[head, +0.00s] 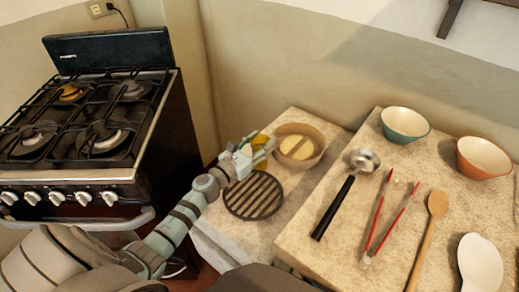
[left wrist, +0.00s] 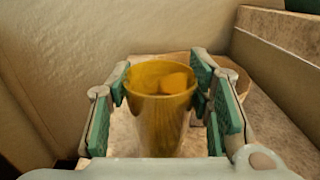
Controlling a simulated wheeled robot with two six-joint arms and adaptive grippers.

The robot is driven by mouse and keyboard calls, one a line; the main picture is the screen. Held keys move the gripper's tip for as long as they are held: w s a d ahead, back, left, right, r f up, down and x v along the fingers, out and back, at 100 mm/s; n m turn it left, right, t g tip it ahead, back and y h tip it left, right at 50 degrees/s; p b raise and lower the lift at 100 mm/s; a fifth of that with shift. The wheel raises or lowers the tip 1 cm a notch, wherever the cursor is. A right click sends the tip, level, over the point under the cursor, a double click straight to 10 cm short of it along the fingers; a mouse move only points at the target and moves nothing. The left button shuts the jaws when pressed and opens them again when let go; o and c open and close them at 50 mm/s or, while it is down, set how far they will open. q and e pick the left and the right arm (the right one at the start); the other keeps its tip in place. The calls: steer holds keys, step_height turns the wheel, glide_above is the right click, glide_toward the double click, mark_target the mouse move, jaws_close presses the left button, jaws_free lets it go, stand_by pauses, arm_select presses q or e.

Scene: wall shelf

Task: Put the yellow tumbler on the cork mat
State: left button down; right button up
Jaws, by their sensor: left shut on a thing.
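The yellow tumbler (head: 262,149) is at the back left of the lower stone counter, partly hidden by my left gripper (head: 248,156). In the left wrist view, the tumbler (left wrist: 160,110) stands upright between the green-padded fingers, which are shut on its sides. Its open mouth shows, with an orange-yellow inside. Whether its base touches the counter is hidden. I cannot make out a cork mat for certain in either view. My right gripper is not in view.
A tan round container (head: 315,158) with a pale slatted disc stands just right of the tumbler. A dark slatted trivet (head: 254,195) lies in front. The higher counter at right holds a ladle (head: 335,205), red tongs (head: 385,222), a wooden spoon (head: 428,230) and bowls (head: 404,125). A stove (head: 90,150) stands left.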

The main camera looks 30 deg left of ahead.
arm_select(q)
steer(key=shift+r, duration=0.15)
steer(key=c, duration=1.2)
jaws_free()
steer(key=shift+f, duration=0.2)
steer(key=shift+c, duration=0.2)
steer(key=o, duration=0.4)
steer(key=shift+r, duration=0.1)
